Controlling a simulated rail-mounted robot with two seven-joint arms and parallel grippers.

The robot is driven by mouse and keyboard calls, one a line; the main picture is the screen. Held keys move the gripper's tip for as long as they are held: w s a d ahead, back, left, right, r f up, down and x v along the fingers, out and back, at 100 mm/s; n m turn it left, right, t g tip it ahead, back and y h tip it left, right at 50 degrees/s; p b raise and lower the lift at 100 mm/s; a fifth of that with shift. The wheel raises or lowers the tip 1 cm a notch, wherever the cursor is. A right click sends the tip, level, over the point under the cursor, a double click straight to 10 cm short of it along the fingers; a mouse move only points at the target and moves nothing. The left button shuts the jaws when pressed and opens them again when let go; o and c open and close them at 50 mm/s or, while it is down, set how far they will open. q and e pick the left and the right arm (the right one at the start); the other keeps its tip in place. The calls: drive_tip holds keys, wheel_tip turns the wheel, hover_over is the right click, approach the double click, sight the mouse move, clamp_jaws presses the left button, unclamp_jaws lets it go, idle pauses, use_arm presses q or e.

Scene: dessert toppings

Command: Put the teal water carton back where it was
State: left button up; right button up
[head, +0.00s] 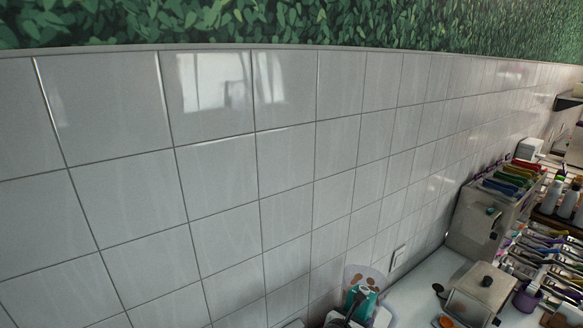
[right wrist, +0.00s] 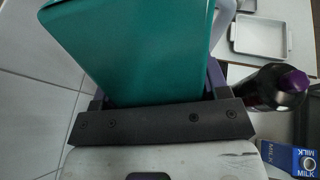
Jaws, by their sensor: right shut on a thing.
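The teal water carton (right wrist: 140,50) fills the upper middle of the right wrist view, tilted in the picture. My right gripper (right wrist: 156,92) is shut on it, with a finger on each side. My left gripper is in neither view.
In the right wrist view a dark bottle with a purple cap (right wrist: 285,86) and a blue milk carton (right wrist: 289,158) stand right of the gripper. A white tray (right wrist: 262,47) lies beyond. The tiled wall (head: 230,180) is close; metal containers (head: 482,290) stand right.

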drive_tip(key=a+r+g+y+p, duration=0.4)
drive_tip(key=r+g+y+p, duration=0.2)
drive_tip(key=g+y, duration=0.2)
drive_tip(key=shift+s+a+g, duration=0.15)
drive_tip(key=shift+a+g, duration=0.15)
drive_tip(key=shift+g, duration=0.5)
drive_tip(key=shift+r, duration=0.1)
